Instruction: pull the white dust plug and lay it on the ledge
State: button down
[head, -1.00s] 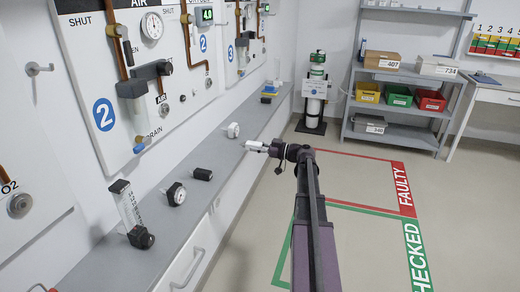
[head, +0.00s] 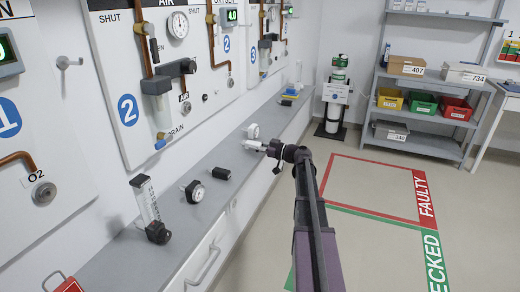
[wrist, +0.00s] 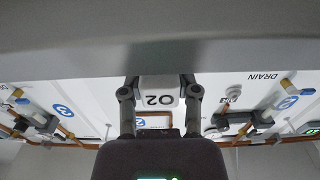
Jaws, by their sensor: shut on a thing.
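The white dust plug (wrist: 158,91), a pale block marked O2, sits between my gripper's (wrist: 159,98) fingers in the wrist view, where everything is upside down. My gripper (head: 267,149) is shut on it. In the head view the plug (head: 252,145) shows as a small white piece at the gripper's tip, overlapping the grey ledge (head: 223,158). I cannot tell whether it touches the ledge. A broad grey surface fills the top of the wrist view, close to the plug.
On the ledge stand a white round item (head: 252,131), a black cylinder (head: 222,174), a round gauge (head: 194,191) and a flowmeter (head: 152,212). Bare ledge lies between them. Wall panels with copper pipes rise behind. Open floor lies right of the ledge.

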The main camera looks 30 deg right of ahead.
jog(key=shift+x, duration=1.4)
jog(key=shift+f+b, duration=0.65)
jog(key=shift+f, duration=0.05)
jog(key=shift+s, duration=0.1)
jog(key=shift+c, duration=1.3)
grip_release()
jog(key=shift+s, duration=0.1)
jog(key=shift+s, duration=0.1)
